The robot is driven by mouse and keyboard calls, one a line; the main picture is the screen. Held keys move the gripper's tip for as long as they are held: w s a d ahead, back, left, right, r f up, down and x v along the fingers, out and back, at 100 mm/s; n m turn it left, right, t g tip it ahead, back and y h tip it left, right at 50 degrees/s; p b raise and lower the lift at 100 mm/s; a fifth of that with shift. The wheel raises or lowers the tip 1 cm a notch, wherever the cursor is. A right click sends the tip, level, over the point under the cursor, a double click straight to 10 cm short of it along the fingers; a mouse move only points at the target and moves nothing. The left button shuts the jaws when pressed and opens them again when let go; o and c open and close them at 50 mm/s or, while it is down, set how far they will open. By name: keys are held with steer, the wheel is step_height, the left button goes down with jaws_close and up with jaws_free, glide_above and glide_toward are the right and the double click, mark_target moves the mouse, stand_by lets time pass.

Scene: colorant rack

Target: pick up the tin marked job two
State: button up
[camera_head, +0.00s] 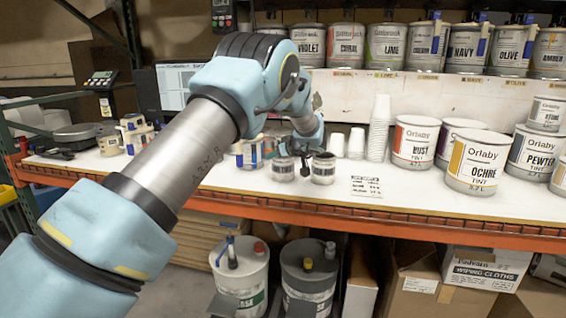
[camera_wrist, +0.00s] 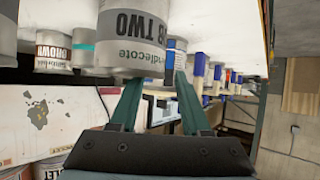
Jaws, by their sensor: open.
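In the head view, my gripper (camera_head: 304,164) is low over the bench between two small tins, a left one (camera_head: 283,170) and a right one (camera_head: 323,170). Their lettering is too small to read there.
Stacked white cups (camera_head: 379,128) and large tint tins, including ochre (camera_head: 477,162), stand to the right. A printed sheet (camera_head: 366,186) lies near the front edge. Tins with blue-handled brushes (camera_head: 250,152) stand left. A shelf of tins (camera_head: 405,46) runs above.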

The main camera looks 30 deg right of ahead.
steer(key=shift+w+f, duration=0.2)
steer(key=shift+w, duration=0.1)
steer(key=shift+c, duration=0.2)
jaws_close()
stand_by(1.1)
